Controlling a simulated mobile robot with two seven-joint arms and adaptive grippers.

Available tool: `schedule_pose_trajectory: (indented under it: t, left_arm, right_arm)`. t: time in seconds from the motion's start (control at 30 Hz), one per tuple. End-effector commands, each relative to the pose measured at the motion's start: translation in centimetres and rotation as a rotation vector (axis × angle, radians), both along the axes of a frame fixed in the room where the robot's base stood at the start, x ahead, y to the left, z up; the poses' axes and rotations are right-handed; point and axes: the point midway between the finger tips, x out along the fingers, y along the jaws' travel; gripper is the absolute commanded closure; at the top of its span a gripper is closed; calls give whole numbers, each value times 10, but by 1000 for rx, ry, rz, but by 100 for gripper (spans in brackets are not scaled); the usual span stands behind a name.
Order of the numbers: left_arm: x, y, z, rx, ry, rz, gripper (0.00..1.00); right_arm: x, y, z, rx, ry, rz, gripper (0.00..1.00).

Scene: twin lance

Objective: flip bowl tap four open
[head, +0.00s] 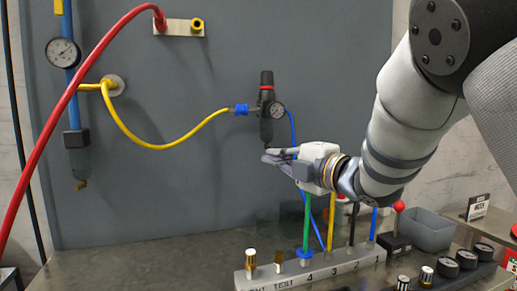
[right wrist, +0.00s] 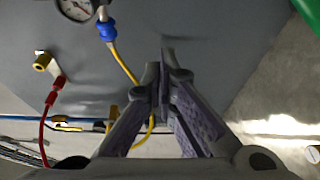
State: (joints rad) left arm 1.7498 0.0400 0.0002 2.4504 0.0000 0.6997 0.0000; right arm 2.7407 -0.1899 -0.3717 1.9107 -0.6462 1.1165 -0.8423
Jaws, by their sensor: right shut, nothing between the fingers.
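A black filter-regulator unit (head: 267,95) with a dark bowl (head: 266,128) hangs upright in front of the grey panel. A round gauge (head: 277,110) sits on its right side. My right gripper (head: 268,154) is shut and empty, its fingertips just below the bowl. I cannot tell whether they touch it, and no tap lever shows clearly there. In the right wrist view the closed fingertips (right wrist: 163,75) point at the panel, with a gauge (right wrist: 75,8) at the upper left. My left gripper is out of view.
A yellow hose (head: 170,143) joins the unit's left side, and a blue tube (head: 293,135) runs down on its right. A red hose (head: 85,90) crosses the left. A grey bin (head: 428,233) and several dark gauges stand at the right.

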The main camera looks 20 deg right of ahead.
Motion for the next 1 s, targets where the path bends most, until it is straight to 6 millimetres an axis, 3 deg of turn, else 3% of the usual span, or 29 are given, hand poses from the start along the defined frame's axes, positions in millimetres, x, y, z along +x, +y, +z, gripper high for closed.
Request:
schedule_pose_trajectory:
  t: [0.5,0.7,1.0]
  left_arm:
    - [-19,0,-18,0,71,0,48]
    - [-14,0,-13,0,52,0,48]
    - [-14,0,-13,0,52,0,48]
  right_arm:
    - [95,33,-7,2,8,-1,100]
    - [91,2,1,2,-2,-1,100]
    - [91,-5,-1,1,1,1,100]
